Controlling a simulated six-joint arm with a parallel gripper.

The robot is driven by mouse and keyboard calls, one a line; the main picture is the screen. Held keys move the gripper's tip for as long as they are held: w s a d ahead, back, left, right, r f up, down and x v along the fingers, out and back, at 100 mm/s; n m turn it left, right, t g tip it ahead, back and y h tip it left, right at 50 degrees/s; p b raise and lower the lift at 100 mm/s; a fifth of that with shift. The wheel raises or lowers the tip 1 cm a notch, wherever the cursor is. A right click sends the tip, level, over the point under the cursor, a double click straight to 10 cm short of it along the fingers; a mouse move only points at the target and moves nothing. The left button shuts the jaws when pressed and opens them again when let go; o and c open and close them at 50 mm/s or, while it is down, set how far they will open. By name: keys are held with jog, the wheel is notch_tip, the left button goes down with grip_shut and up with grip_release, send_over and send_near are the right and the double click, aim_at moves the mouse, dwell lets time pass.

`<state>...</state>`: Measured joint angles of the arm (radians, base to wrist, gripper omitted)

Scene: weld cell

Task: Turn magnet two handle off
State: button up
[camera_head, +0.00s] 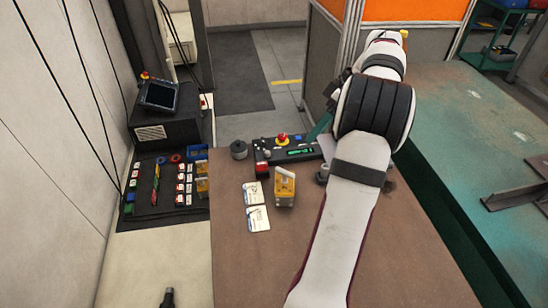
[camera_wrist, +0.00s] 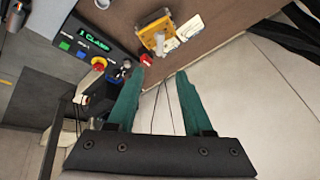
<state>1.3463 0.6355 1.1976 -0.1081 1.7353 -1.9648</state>
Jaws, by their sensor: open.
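A yellow switch magnet (camera_head: 284,193) with a pale handle (camera_head: 285,176) stands on the brown table; in the wrist view, the magnet (camera_wrist: 153,30) is beyond the fingertips.
A control box (camera_head: 298,151) with a red button and green display stands at the table's back edge; its display reads CLAMP in the wrist view (camera_wrist: 97,30). Two white cards lie left of the magnet, an upper (camera_head: 253,193) and a lower (camera_head: 257,219). The table front is clear.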

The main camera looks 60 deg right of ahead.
aim_at(285, 176)
jog(key=x, duration=1.5)
jog(key=shift+w+f, duration=0.1)
jog(key=shift+f, duration=0.15)
grip_shut()
